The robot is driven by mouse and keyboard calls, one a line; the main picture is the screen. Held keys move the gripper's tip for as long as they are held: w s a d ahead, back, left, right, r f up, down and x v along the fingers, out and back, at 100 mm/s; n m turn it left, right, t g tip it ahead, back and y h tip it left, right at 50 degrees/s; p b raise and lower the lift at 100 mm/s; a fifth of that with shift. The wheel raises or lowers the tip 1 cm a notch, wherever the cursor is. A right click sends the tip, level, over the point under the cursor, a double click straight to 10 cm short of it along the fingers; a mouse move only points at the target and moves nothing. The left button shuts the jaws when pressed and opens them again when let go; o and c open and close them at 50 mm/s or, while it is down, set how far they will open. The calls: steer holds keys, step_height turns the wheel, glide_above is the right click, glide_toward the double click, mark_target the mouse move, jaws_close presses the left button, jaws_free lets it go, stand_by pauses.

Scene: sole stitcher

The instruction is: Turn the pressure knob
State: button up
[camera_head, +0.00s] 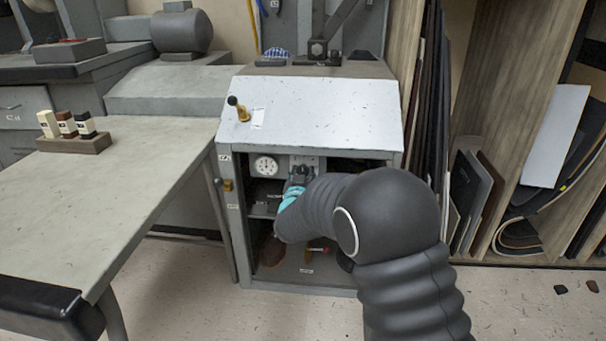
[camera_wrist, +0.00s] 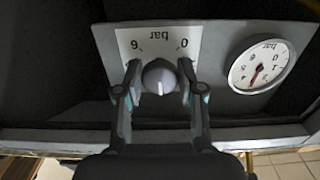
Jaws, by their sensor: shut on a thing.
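The pressure knob (camera_wrist: 159,77) is a round dark grey knob with a light pointer line. It sits on a white plate (camera_wrist: 158,42) marked "0", "6" and "bar", which appears upside down in the wrist view. My gripper (camera_wrist: 159,82) is shut on the knob, one finger on each side. A round white pressure gauge (camera_wrist: 263,66) with a red needle is to the right of the knob in the wrist view. In the head view the gauge (camera_head: 266,166) shows inside the open cabinet, and my gripper (camera_head: 299,180) reaches in beside it; my arm hides part of it.
The grey cabinet (camera_head: 310,110) has a sloped top with a black-knobbed lever (camera_head: 238,107) on it. A workbench (camera_head: 130,170) with small bottles in a holder stands at the left. Sheet racks (camera_head: 540,130) stand at the right. The cabinet frame closely surrounds my arm.

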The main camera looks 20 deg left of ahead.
steer(key=n+p, duration=0.2)
steer(key=n, duration=0.2)
steer(key=shift+r, duration=0.15)
steer(key=n+p, duration=0.2)
steer(key=n, duration=0.2)
steer(key=shift+n, duration=0.3)
stand_by(0.3)
steer(key=o, duration=1.1)
steer(key=shift+o, duration=0.2)
steer(key=v, duration=1.2)
